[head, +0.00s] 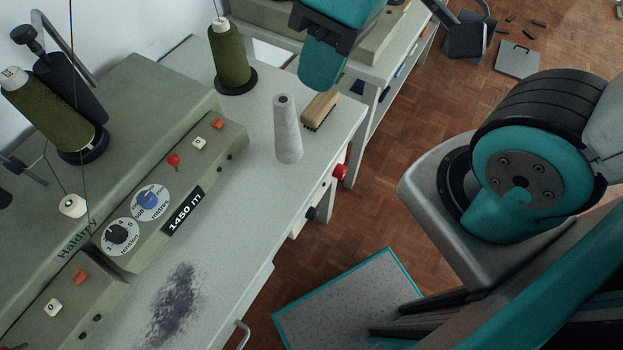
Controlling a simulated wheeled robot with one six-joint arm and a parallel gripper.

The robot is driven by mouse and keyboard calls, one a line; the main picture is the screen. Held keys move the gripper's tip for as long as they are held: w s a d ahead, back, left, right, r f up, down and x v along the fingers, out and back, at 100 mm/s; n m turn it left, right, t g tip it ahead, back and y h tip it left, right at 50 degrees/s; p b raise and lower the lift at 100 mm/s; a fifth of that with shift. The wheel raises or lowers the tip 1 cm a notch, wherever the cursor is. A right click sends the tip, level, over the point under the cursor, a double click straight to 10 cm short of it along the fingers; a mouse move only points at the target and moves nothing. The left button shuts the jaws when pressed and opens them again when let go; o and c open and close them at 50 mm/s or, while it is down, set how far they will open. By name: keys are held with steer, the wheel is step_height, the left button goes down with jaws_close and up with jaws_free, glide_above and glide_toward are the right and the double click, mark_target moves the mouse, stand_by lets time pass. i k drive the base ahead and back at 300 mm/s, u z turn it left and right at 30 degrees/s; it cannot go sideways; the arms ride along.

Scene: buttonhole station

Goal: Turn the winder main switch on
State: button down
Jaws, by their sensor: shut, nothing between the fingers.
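The winder (150,215) is a grey-green machine on the table at the left, with a sloped control panel. The panel carries an orange switch (217,123), a white button (199,143), a red lamp or knob (173,159), a blue metres dial (148,201) and a black tension dial (116,234). A red knob (340,171) and a black knob (312,213) stick out of the table's front side. No label shows which is the main switch. My gripper (321,78) is at top centre, shut and empty, apart from these controls.
A grey cone (287,130), a brush (321,109) and a green spool (231,60) stand on the table (250,215). Another green spool (45,115) is at the left. A second orange switch (79,276) and white button (53,307) are at lower left.

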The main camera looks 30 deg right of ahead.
mark_target(340, 170)
steer(key=z, duration=0.45)
steer(key=k, duration=1.05)
steer(key=z, duration=0.7)
steer(key=i, duration=0.55)
steer(key=z, duration=0.1)
